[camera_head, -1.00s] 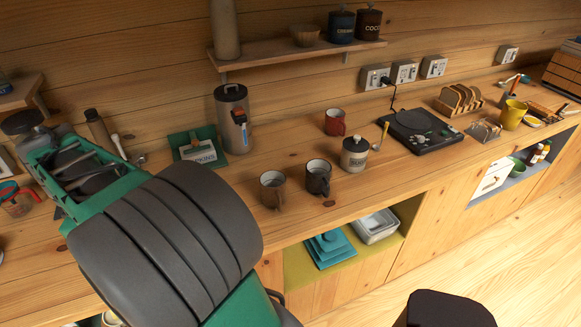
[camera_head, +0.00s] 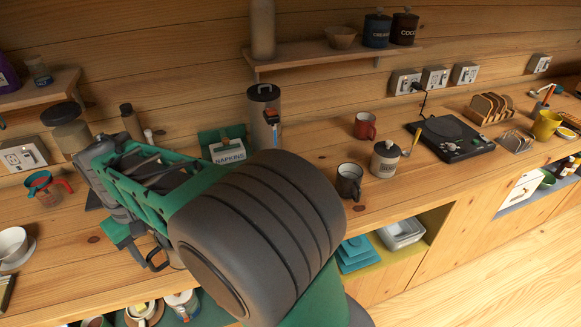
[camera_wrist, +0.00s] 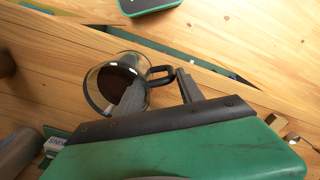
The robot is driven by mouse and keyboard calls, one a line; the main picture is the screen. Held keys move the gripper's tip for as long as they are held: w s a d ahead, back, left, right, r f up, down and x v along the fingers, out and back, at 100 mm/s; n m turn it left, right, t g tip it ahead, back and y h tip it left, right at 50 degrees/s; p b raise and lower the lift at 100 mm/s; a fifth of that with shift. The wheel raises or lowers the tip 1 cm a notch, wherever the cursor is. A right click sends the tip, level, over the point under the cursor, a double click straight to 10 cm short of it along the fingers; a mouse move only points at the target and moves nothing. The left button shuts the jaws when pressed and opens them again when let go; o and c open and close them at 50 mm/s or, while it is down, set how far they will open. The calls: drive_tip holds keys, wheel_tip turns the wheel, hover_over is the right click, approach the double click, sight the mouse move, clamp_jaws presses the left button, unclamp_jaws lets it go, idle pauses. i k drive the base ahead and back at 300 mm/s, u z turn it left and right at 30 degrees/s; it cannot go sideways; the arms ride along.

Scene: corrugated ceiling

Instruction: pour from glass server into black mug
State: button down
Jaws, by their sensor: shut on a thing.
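The glass server (camera_wrist: 112,76) shows in the wrist view with dark liquid inside and a black handle. My gripper (camera_wrist: 160,77) is shut on that handle, with one finger on each side of it. In the head view my arm hides most of the gripper, and I cannot clearly make out the server there. The black mug (camera_head: 349,181) stands upright on the counter, just right of my arm in the head view. It is apart from the server, and I do not see it in the wrist view.
A lidded jar (camera_head: 385,160) and a red mug (camera_head: 364,126) stand near the black mug. A napkin holder (camera_head: 228,150) and a tall canister (camera_head: 264,116) are behind my arm. A red-handled jug (camera_head: 47,193) and a white cup (camera_head: 13,243) are at left.

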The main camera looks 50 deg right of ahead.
sight(350, 176)
drive_tip(key=z, duration=0.35)
drive_tip(key=k, duration=0.25)
drive_tip(key=z, duration=0.55)
drive_tip(key=i, duration=0.3)
